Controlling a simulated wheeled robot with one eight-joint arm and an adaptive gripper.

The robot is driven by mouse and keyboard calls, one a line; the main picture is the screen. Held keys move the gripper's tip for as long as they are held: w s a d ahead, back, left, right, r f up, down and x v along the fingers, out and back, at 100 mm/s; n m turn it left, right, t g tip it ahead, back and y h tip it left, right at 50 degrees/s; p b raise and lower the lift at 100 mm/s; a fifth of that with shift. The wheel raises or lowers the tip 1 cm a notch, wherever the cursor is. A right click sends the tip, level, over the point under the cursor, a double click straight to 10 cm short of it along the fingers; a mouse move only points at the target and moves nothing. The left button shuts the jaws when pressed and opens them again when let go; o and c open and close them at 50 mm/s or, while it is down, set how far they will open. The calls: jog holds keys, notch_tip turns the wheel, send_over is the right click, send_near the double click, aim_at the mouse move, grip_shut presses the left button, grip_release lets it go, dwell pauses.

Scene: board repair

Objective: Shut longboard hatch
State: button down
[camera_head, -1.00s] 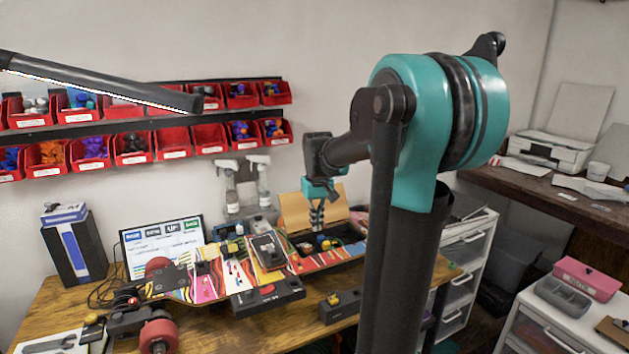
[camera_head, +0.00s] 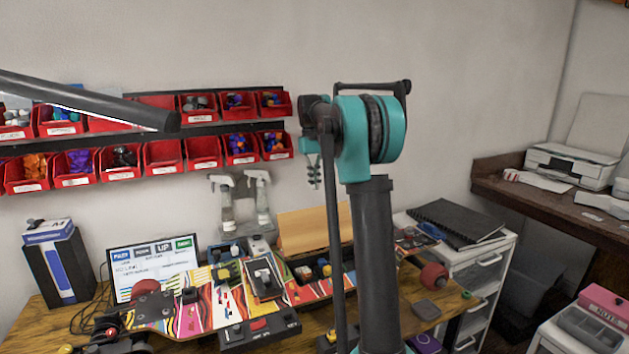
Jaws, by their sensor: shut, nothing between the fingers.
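The longboard (camera_head: 187,322) with a bright striped deck lies across the wooden bench. Its hatch lid (camera_head: 311,229), a tan panel, stands raised at the back of an open compartment (camera_head: 306,262) in the deck. Small coloured parts show inside the compartment. My gripper (camera_head: 314,178) is up against the wall background, above the lid in the picture, and apart from it. Its fingers are small and look closed and empty. My arm hides part of the longboard to the right of the compartment.
A dark device (camera_head: 261,278) sits on the deck left of the compartment. A black box with a red button (camera_head: 260,328) is in front. A monitor (camera_head: 153,266) and spray bottles (camera_head: 241,203) stand behind. Red bins (camera_head: 162,155) hang on the wall. A lamp bar crosses the upper left.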

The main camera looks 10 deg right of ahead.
notch_tip(320, 180, down, 7)
jog(key=s, duration=0.1)
jog(key=shift+r, duration=0.2)
jog(key=shift+s+d, duration=0.1)
jog(key=shift+d, duration=0.05)
